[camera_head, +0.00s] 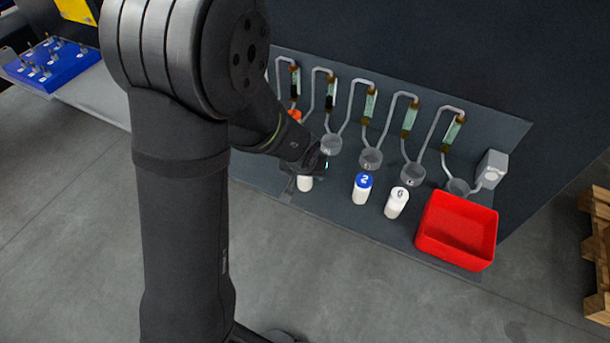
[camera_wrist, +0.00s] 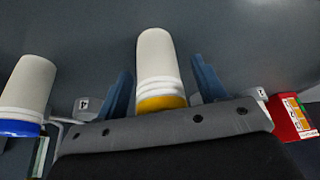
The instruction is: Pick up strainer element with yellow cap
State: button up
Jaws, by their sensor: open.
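The strainer element with the yellow cap (camera_wrist: 160,72) shows in the wrist view as a white cylinder with a yellow band at its lower end. It stands between the two blue fingers of my gripper (camera_wrist: 166,85), which is open, with a gap on each side. In the head view my gripper (camera_head: 306,170) is over this element, and only its white lower part (camera_head: 305,183) shows below the gripper. The yellow cap is hidden there.
A blue-capped element (camera_head: 362,188) and a white-capped element (camera_head: 397,202) stand to the right on the grey panel. A red bin (camera_head: 457,230) is further right. Cups with bent pipes (camera_head: 371,158) line the back. An orange part (camera_head: 294,115) is behind my gripper.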

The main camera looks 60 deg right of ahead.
jog(key=shift+d+f, duration=0.1)
jog(key=shift+f, duration=0.1)
jog(key=shift+c, duration=0.4)
jog(key=c, duration=1)
jog(key=shift+r, duration=0.15)
